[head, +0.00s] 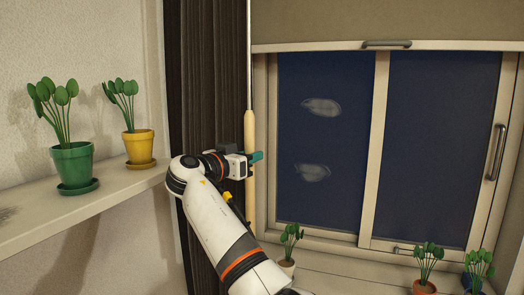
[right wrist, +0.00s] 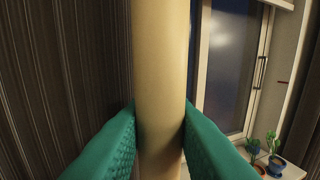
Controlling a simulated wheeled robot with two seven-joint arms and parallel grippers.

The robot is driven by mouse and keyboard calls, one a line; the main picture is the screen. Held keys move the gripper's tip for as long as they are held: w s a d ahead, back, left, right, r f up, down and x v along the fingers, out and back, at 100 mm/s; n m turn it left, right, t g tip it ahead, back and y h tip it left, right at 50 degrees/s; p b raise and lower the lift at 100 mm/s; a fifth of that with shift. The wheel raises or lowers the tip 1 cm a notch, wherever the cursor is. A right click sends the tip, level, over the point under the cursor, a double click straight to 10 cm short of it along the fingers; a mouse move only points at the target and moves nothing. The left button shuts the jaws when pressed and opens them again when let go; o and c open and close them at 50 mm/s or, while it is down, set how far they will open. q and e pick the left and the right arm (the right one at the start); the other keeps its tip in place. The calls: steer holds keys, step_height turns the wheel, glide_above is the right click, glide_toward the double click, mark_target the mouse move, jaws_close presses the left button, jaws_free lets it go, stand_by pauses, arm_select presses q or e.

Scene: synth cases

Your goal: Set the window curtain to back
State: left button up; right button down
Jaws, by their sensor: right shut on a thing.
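The dark striped curtain (head: 207,95) hangs gathered at the left side of the window (head: 385,145). It also fills the left of the right wrist view (right wrist: 55,80). A pale wooden wand handle (head: 249,195) hangs upright on a thin rod in front of the curtain's right edge. My right gripper (head: 257,157) is shut on the wand handle. In the right wrist view its green fingers press on both sides of the handle (right wrist: 160,70). My left gripper is not in view.
A ledge (head: 110,190) at the left holds a green pot (head: 72,165) and a yellow pot (head: 139,147) with plants. Several small potted plants (head: 428,262) stand on the sill below the window. A blind (head: 390,22) with a handle covers the window's top.

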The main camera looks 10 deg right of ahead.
mark_target(242, 114)
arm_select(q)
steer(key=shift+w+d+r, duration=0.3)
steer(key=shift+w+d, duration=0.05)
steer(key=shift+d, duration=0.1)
arm_select(e)
steer(key=shift+w+a, duration=0.5)
steer(key=shift+a, duration=0.3)
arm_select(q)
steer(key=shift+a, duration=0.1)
arm_select(e)
steer(key=c, duration=1.2)
jaws_free()
steer(key=shift+c, duration=0.2)
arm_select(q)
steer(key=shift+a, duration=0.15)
arm_select(e)
step_height(242, 114, up, 9)
steer(key=shift+r+p, duration=0.1)
steer(key=shift+p, duration=0.45)
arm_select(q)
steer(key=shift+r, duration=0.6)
arm_select(e)
steer(key=shift+r, duration=0.4)
